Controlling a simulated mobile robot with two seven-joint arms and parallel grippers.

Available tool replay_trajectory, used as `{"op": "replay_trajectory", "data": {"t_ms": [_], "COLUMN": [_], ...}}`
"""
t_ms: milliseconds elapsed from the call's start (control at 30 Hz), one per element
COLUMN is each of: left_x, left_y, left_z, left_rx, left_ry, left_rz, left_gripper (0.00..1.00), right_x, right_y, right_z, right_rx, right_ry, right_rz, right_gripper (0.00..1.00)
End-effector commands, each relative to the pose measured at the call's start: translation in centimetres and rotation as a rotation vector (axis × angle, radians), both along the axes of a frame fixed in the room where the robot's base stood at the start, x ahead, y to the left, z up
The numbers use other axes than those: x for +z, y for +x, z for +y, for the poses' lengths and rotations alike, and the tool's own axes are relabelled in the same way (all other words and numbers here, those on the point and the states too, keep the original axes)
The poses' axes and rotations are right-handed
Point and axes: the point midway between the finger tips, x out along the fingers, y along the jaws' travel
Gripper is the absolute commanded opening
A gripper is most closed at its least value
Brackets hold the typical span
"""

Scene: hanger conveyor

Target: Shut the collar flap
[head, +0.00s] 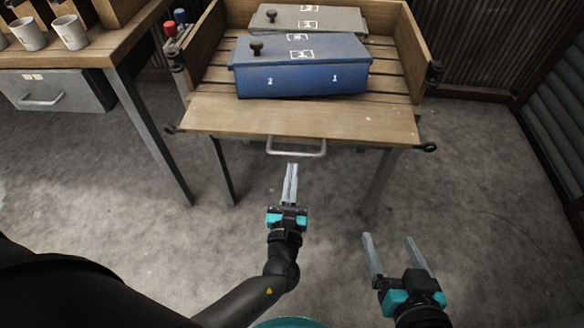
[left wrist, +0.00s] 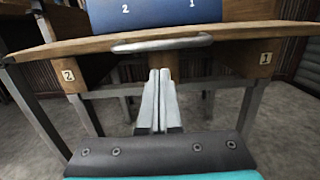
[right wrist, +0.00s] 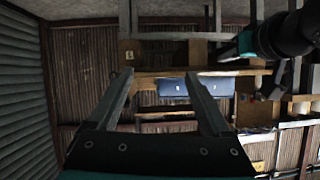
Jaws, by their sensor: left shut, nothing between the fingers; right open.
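The wooden collar (head: 410,45) stands on a slatted deck. Its front flap (head: 290,122) is folded down and lies roughly flat toward me, with a metal bar handle (head: 296,149) at its near edge. The flap's edge (left wrist: 245,31) and the handle (left wrist: 162,44) also show in the left wrist view. My left gripper (head: 291,167) is shut and empty, its fingertips just short of the handle in the picture; I cannot tell whether they touch. My right gripper (head: 388,240) is open and empty, lower right of the flap, over the floor.
A blue lidded box (head: 300,68) and a grey lidded box (head: 310,18) stand inside the collar. A workbench (head: 110,45) with mugs and a grey drawer (head: 50,92) is at the left. Slatted panels (head: 560,110) are at the right. Floor in front is clear.

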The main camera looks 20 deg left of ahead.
Motion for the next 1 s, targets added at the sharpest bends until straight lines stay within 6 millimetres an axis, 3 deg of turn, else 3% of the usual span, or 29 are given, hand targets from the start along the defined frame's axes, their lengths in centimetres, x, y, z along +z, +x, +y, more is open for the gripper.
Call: {"op": "replay_trajectory", "data": {"t_ms": [200,800,1000], "left_x": [1.4,1.8,2.3], "left_y": [0.2,0.2,0.2], "left_z": [0.0,0.1,0.1], "left_rx": [0.0,0.0,0.001], "left_ry": [-0.001,-0.002,-0.006], "left_rz": [0.001,0.006,0.024], "left_gripper": [0.0,0.0,0.0], "right_x": [-0.2,-0.3,-1.6], "right_y": [-0.1,-0.3,-0.5], "right_z": [-0.6,-0.8,-1.9], "right_rx": [-0.004,-0.004,-0.015], "right_ry": [-0.027,-0.04,-0.092], "right_rz": [0.046,0.07,0.168], "right_gripper": [0.83,0.83,0.83]}}
